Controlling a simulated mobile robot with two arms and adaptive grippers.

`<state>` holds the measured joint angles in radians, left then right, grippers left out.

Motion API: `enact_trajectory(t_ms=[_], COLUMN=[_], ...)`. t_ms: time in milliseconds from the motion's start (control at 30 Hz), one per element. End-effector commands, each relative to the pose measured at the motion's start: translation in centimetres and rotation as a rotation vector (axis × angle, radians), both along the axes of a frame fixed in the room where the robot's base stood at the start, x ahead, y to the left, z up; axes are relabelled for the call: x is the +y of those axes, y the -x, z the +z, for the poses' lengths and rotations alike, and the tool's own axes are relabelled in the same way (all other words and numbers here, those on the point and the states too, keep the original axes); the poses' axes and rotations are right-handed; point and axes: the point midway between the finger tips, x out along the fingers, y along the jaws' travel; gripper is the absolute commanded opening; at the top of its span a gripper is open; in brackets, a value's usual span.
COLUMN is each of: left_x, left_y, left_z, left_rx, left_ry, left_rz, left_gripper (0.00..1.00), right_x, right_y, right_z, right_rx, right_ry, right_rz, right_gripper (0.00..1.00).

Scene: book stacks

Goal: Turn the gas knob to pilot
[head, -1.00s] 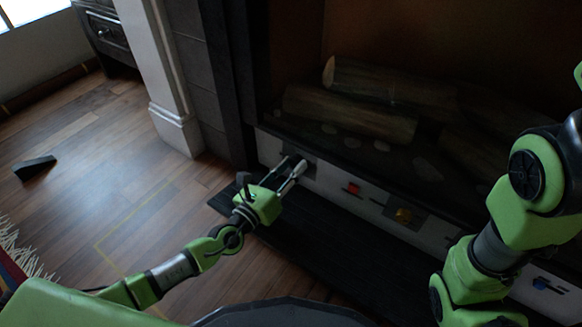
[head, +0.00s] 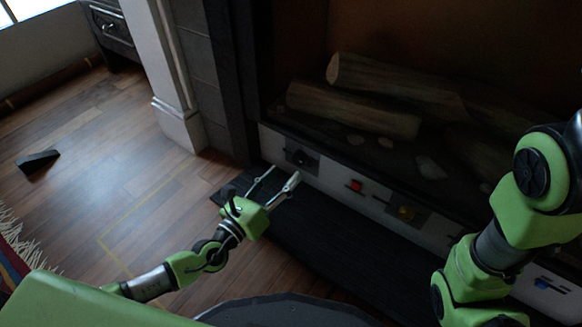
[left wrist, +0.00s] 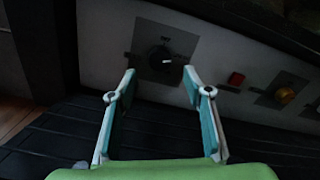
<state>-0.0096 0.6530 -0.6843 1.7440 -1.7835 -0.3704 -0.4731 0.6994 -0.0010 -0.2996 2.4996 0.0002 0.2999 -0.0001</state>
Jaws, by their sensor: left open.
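A dark round gas knob (head: 300,158) sits on a grey plate at the left of the fireplace's white front panel. In the left wrist view the knob (left wrist: 160,58) has a small white mark lying nearly level, to the right of its middle; the lettering above it is too small to read. My left gripper (head: 284,173) is open and empty, just in front of the knob and apart from it. In the left wrist view its two fingertips (left wrist: 159,73) stand on either side of the knob's plate. My right arm shows at the right; its gripper is out of view.
A red button (head: 356,186) and a yellow knob (head: 406,213) are farther right on the panel. Logs (head: 350,110) lie in the firebox above. A black hearth slab (head: 310,235) lies below. A dark wedge (head: 38,161) rests on the open wooden floor.

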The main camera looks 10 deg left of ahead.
Motion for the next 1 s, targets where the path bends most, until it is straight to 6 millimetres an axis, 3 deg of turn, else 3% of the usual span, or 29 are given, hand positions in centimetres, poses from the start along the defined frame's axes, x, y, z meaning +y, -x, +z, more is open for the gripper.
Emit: enact_trajectory(t_ms=[100, 333, 1000], left_x=[1.0, 2.2, 2.4], left_y=[2.5, 5.3, 5.8], left_z=[-0.1, -0.1, 0.2], left_rx=[0.003, 0.003, 0.001], left_ry=[-0.002, -0.001, 0.001], left_rz=[-0.001, -0.001, 0.0], left_gripper=[0.46, 0.46, 0.46], right_x=[0.0, 0.0, 0.0], right_y=[0.0, 0.0, -0.1], right_z=[0.0, 0.0, 0.2], right_rx=[-0.001, -0.001, 0.003], right_ry=[0.001, 0.001, 0.002], right_rz=[0.0, 0.0, -0.001], right_gripper=[0.4, 0.4, 0.4])
